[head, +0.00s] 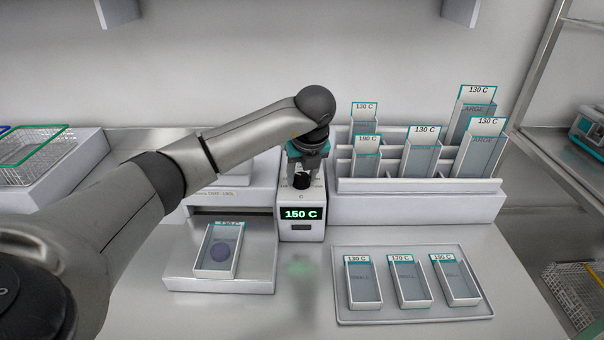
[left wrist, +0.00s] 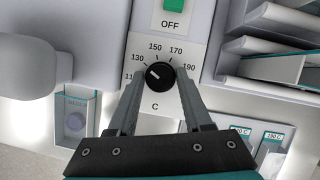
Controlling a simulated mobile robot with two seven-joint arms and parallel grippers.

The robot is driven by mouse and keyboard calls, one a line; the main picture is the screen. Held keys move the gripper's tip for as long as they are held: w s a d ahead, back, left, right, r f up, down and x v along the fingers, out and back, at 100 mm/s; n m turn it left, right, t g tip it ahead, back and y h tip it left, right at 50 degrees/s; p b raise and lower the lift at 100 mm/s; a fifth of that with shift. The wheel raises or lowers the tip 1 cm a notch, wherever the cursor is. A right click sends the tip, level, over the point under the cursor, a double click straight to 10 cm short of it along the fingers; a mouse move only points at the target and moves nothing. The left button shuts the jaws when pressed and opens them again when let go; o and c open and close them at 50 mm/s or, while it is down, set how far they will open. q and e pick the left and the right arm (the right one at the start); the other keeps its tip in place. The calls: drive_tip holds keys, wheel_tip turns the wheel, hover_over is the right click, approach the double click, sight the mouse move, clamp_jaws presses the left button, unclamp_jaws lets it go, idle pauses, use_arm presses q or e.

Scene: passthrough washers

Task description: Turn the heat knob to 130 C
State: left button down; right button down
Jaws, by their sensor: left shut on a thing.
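The black heat knob (left wrist: 160,76) sits on a white dial marked from about 110 to 190 and a C below it. A pale mark shows on its left part; I cannot tell exactly which number it points to. The heater's display (head: 301,214) reads 150 C in green. My left gripper (head: 303,172) comes down over the knob from above. In the left wrist view its two fingers (left wrist: 160,84) stand on either side of the knob, shut on it. My right gripper is in neither view.
A green switch (left wrist: 173,5) marked OFF sits behind the knob. A tray (head: 340,316) with several small labelled boxes lies front right, and a rack (head: 420,207) of labelled boxes stands behind it. A box with a dark disc (head: 219,252) lies on the left platform (head: 255,285).

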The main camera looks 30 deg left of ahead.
use_arm(q)
drive_tip(key=shift+c, duration=1.6)
unclamp_jaws()
drive_tip(key=p+v, duration=0.1)
drive_tip(key=v, duration=1.4)
drive_tip(key=shift+r, duration=0.2)
